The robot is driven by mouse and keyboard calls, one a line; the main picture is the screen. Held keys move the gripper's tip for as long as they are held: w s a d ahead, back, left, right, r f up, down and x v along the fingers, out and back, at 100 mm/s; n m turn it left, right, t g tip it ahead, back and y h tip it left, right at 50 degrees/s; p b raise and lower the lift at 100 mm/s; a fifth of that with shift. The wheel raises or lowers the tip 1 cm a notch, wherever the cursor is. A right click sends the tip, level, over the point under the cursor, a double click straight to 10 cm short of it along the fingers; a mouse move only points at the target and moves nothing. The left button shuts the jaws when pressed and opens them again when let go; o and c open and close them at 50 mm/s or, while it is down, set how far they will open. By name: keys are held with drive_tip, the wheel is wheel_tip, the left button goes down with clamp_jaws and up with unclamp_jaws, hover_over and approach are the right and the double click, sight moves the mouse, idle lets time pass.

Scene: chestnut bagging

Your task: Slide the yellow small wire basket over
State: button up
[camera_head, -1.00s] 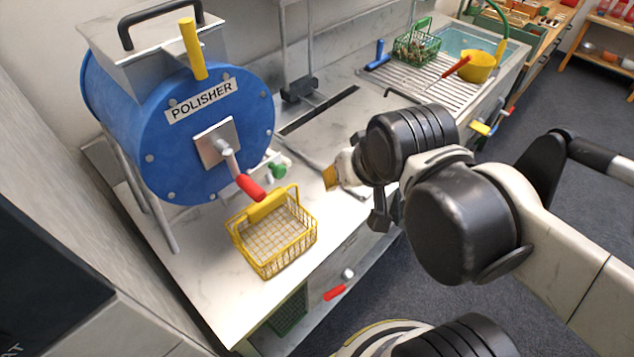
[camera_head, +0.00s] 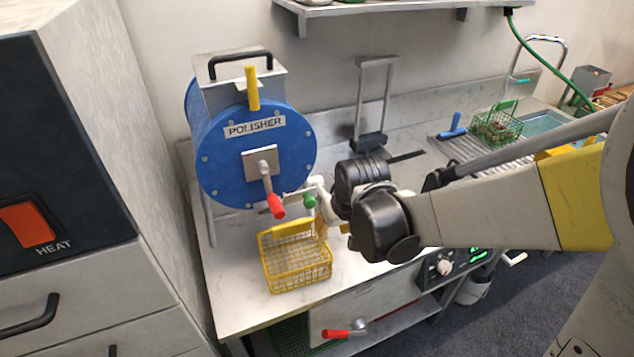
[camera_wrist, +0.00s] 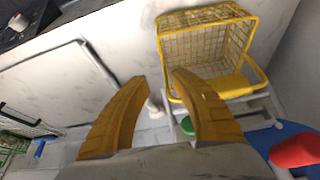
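The yellow small wire basket (camera_head: 297,264) stands upright on the pale counter, below and in front of the blue polisher. It looks empty. In the wrist view the basket (camera_wrist: 207,42) is at the upper right, with its yellow handle plate toward the right finger. My gripper (camera_wrist: 158,84) shows two yellow fingers spread apart with nothing between them. The gripper is beside the basket, at its right in the head view, and apart from it in the wrist view. In the head view the fingers are mostly hidden behind my wrist.
The blue polisher (camera_head: 255,155) with its red-handled crank (camera_head: 275,205) and a green-knobbed valve (camera_head: 309,201) stands behind the basket. A cabinet with a heat switch (camera_head: 28,222) is at the left. A green basket (camera_head: 497,126) sits at the back right. The counter left of the yellow basket is clear.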

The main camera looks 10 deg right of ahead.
drive_tip(key=shift+w+a+f, duration=0.2)
drive_tip(key=shift+f, duration=0.2)
drive_tip(key=shift+w+a+f, duration=0.15)
drive_tip(key=shift+f, duration=0.2)
drive_tip(key=b+x, duration=0.4)
drive_tip(key=x, duration=0.6)
drive_tip(key=shift+f, duration=0.4)
clamp_jaws()
